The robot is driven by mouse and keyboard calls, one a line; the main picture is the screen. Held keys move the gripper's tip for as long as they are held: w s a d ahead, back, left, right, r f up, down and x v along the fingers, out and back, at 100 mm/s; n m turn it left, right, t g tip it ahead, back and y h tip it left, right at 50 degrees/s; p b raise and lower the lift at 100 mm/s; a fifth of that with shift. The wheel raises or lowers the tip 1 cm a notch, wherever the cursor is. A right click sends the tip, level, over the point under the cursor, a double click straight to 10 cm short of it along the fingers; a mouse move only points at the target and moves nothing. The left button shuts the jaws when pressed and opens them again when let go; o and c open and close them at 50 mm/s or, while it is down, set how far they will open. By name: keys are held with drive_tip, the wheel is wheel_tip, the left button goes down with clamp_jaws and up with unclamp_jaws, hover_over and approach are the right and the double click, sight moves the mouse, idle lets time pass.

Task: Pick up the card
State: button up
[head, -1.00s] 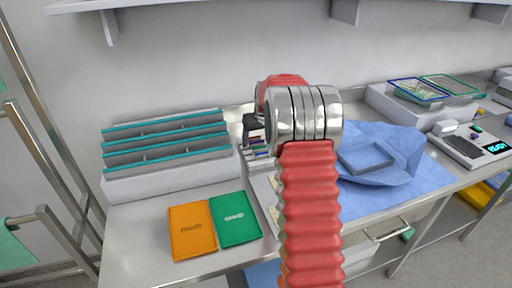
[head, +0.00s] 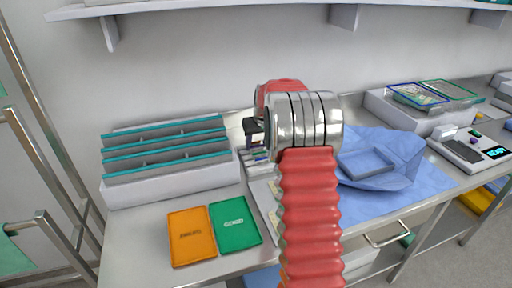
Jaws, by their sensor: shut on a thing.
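My arm rises through the middle of the head view and hides much of the bench behind it. Only a dark part of my gripper (head: 252,131) shows, left of the silver wrist. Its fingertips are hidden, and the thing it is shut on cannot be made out. An orange flat card-like booklet (head: 191,236) and a green one (head: 234,223) lie side by side on the bench, apart from my gripper. I cannot tell which thing is the task's card. A pale flat item (head: 264,200) is partly hidden behind my arm.
A grey rack with teal-edged dividers (head: 168,160) stands at the back left. A blue cloth with a blue tray (head: 366,163) lies right of my arm. A keypad device (head: 470,147) and framed trays (head: 418,95) are farther right. A shelf (head: 250,8) hangs above.

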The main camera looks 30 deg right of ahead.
wheel_tip(320, 180, up, 9)
drive_tip(key=shift+r, duration=0.2)
drive_tip(key=shift+s, duration=0.1)
idle(0.7)
